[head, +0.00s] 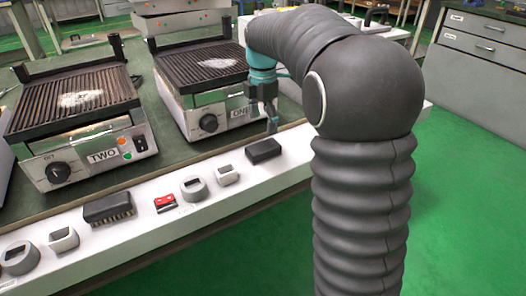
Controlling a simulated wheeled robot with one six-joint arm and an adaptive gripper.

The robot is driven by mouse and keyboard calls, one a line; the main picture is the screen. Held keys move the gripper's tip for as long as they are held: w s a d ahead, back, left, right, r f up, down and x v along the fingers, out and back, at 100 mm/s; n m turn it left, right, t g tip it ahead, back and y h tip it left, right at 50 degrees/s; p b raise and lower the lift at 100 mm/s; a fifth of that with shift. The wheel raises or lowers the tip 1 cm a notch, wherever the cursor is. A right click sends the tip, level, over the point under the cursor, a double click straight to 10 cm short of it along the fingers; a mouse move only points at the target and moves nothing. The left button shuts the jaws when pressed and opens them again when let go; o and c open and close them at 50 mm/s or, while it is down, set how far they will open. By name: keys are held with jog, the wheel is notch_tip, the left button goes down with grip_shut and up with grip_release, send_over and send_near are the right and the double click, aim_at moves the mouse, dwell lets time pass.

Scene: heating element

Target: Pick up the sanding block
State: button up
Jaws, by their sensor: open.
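A small black block (263,151), which looks like the sanding block, lies on the white front ledge near its right end, below the grill marked ONE. My gripper (264,118) hangs just above and behind the block, pointing down. Its jaws are open with nothing seen between them. A finger tip shows close over the block's far side; whether it touches cannot be told. My dark arm covers the area to the right of the gripper.
On the ledge (225,202), left of the block, stand grey holders (194,188), a red item (165,203) and a dark brush (108,208). Grill ONE (200,85) and grill TWO (75,115) stand behind. Green floor (465,200) is clear at the right.

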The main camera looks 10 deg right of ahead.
send_over(264, 146)
jog(key=f, duration=0.4)
jog(key=shift+s+a+f, duration=0.15)
jog(key=shift+s+a, duration=0.1)
jog(key=shift+s, duration=0.1)
jog(key=shift+w+d+f, duration=0.1)
jog(key=shift+w+f, duration=0.1)
jog(key=shift+f, duration=1.15)
jog(key=shift+w+d+f, duration=0.1)
jog(key=shift+w+f, duration=0.05)
jog(key=shift+f, duration=1.15)
jog(key=c, duration=1.3)
